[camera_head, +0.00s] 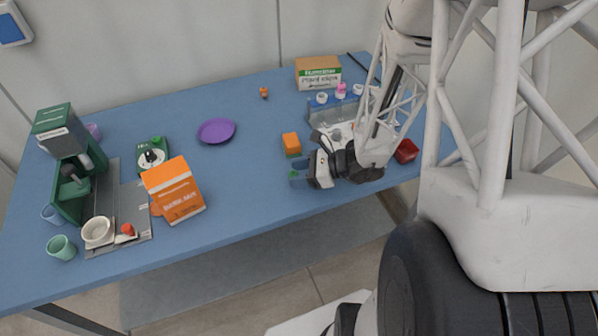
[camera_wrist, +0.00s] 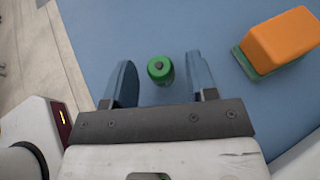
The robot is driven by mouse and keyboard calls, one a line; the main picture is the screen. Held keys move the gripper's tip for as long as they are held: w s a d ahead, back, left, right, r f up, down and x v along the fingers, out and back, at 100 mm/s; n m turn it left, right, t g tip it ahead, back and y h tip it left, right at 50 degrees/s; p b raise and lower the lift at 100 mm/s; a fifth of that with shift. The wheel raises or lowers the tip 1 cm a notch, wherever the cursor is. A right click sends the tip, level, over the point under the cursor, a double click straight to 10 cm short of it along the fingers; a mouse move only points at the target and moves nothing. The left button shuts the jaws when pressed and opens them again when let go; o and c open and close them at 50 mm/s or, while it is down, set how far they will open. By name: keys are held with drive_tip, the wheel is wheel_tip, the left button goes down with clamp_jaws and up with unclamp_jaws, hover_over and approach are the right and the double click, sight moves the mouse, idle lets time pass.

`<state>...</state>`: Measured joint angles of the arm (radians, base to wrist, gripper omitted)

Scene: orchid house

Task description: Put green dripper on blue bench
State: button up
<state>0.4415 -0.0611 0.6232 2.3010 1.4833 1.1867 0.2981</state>
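The green dripper (camera_wrist: 160,69), a small round green piece with a dark tip, shows in the wrist view between my gripper's two fingers. In the head view it is a small green spot (camera_head: 293,174) at the front of my gripper (camera_head: 299,178). My gripper is open, and it also shows in the wrist view (camera_wrist: 161,80). Gaps of blue show between the dripper and both fingers. The blue bench (camera_head: 245,165) lies below. I cannot tell whether the dripper touches the bench top.
An orange block on a green base (camera_head: 291,143) is close by, also in the wrist view (camera_wrist: 281,43). An orange box (camera_head: 174,190), purple plate (camera_head: 216,130) and green machine (camera_head: 72,165) stand left. A grey tray (camera_head: 320,112) is behind my arm. The bench's middle is clear.

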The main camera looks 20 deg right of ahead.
drive_tip(key=shift+r, duration=0.15)
drive_tip(key=shift+v, duration=6)
drive_tip(key=shift+r, duration=0.1)
drive_tip(key=s+a+r+n+g+h, duration=0.1)
drive_tip(key=s+a+r+n+h, duration=0.2)
drive_tip(key=r+n, duration=0.4)
drive_tip(key=s+a+r+n+g+h, duration=0.1)
drive_tip(key=s+a+r+n+h, duration=0.3)
drive_tip(key=r+n, duration=0.4)
drive_tip(key=s+a+r+n+g+h, duration=0.1)
drive_tip(key=s+a+r+n+h, duration=0.2)
drive_tip(key=a+r+n+h, duration=0.2)
wheel_tip(320, 180, up, 2)
drive_tip(key=n, duration=0.3)
drive_tip(key=shift+s+a+r+g, duration=0.2)
drive_tip(key=shift+s+a+g, duration=0.1)
drive_tip(key=shift+s+a, duration=0.1)
